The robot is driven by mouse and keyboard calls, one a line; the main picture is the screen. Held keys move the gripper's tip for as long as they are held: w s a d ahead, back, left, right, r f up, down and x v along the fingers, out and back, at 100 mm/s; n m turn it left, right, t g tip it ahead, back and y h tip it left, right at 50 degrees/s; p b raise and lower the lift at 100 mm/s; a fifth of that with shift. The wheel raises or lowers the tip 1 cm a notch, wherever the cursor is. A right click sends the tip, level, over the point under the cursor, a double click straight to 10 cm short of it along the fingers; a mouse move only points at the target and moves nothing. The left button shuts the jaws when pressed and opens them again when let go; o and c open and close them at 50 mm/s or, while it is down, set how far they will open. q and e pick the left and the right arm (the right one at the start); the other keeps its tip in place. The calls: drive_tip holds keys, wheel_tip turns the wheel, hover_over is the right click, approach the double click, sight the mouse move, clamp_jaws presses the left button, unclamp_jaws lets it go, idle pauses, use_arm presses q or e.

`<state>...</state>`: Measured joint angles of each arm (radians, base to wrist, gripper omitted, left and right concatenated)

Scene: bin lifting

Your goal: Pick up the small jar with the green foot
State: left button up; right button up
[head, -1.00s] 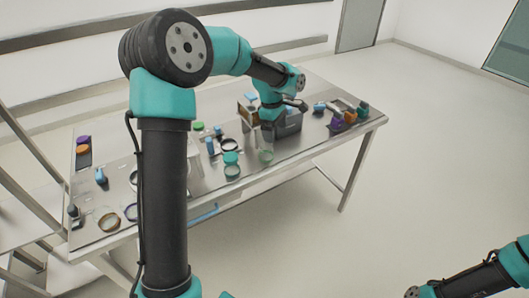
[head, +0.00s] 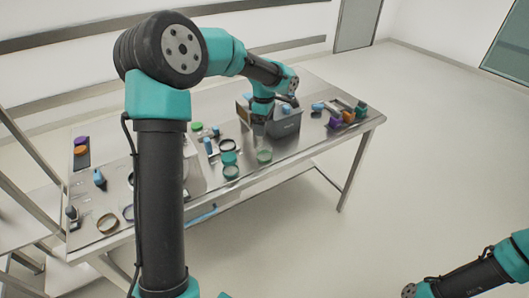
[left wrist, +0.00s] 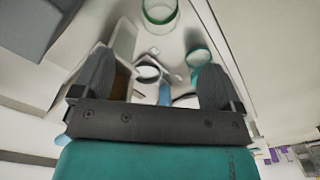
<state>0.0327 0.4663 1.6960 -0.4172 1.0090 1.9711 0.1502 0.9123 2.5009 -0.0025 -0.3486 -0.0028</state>
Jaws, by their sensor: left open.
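A small clear jar with green at its edge (head: 264,156) stands near the table's front edge in the head view. It looks like the jar with the green foot, seen at the top of the left wrist view (left wrist: 160,14). My left gripper (head: 259,128) is behind it, beside the grey bin, apart from the jar. In the left wrist view my gripper's two fingers (left wrist: 155,80) are spread, with no jar held between them. A teal-rimmed jar (left wrist: 199,60) shows near the right finger. My right gripper is out of view; only part of that arm shows at lower right.
The grey bin (head: 286,125) stands close to my left gripper. Teal jars (head: 231,172) stand left of the green one. Several small coloured items (head: 348,116) lie at the table's right end. My left arm hides part of the table (head: 310,142).

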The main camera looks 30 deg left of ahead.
sight(264, 144)
use_arm(q)
wheel_tip(264, 144, down, 6)
drive_tip(key=shift+f, duration=0.2)
drive_tip(key=shift+f, duration=2.9)
drive_tip(key=c, duration=1)
drive_tip(key=shift+c, duration=0.2)
drive_tip(key=shift+r, duration=0.1)
